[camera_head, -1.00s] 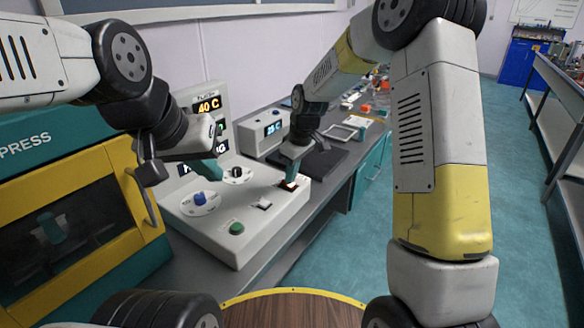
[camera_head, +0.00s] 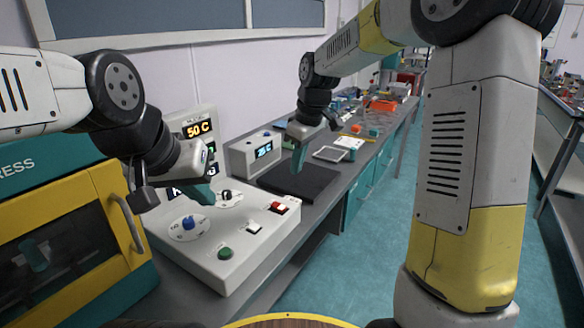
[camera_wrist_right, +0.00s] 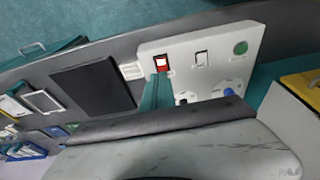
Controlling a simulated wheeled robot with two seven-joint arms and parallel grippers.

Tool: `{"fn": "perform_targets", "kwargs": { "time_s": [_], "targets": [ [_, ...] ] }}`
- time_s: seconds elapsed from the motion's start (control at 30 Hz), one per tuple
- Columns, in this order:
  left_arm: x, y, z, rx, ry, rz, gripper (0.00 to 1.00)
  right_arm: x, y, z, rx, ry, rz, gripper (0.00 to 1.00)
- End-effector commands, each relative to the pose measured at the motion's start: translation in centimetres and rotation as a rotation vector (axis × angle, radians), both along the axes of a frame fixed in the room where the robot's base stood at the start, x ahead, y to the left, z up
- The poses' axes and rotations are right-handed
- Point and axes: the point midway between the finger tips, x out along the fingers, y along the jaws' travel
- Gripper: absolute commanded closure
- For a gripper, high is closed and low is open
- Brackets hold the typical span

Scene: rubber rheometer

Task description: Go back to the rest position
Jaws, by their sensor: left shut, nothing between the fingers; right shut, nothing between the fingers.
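My left gripper (camera_head: 203,193) is shut and empty, just above the control panel (camera_head: 262,252), close to the blue knob (camera_head: 189,222) and the black knob (camera_head: 227,195). My right gripper (camera_head: 298,160) is shut and empty, above the dark mat (camera_head: 312,183) behind the panel. In the right wrist view its teal fingers (camera_wrist_right: 157,90) show in front of the panel's red switch (camera_wrist_right: 163,66). I cannot tell from these views whether either gripper touches anything. The panel's display (camera_head: 199,129) reads 50 C.
A yellow-framed press (camera_head: 85,195) stands at the left. A small white box with a display (camera_head: 264,150) stands behind the panel. A white frame (camera_head: 330,154) and an orange tray (camera_head: 380,105) lie further along the bench. The floor (camera_head: 370,245) to the right is clear.

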Motion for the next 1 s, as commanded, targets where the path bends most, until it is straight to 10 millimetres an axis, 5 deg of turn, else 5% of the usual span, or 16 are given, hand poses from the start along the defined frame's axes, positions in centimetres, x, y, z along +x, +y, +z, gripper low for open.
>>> {"fn": "perform_targets", "kwargs": {
  "time_s": [0.3, 0.47, 0.7, 1.0],
  "targets": [
    [0.0, 0.0, 0.0, 0.0, 0.0, 0.0, 1.0, -0.1, -0.1, 0.2, 0.0, -0.001, -0.004, 1.0],
    [0.0, 0.0, 0.0, 0.0, 0.0, 0.0, 1.0, -1.8, -1.4, 1.9, 0.005, -0.026, -0.074, 1.0],
    [0.0, 0.0, 0.0, 0.0, 0.0, 0.0, 1.0, -8.0, -5.4, 6.0, 0.048, -0.094, -0.317, 1.0],
    [0.0, 0.0, 0.0, 0.0, 0.0, 0.0, 1.0, -16.8, -9.4, 8.0, 0.164, -0.168, -0.634, 1.0]
  ]
}}
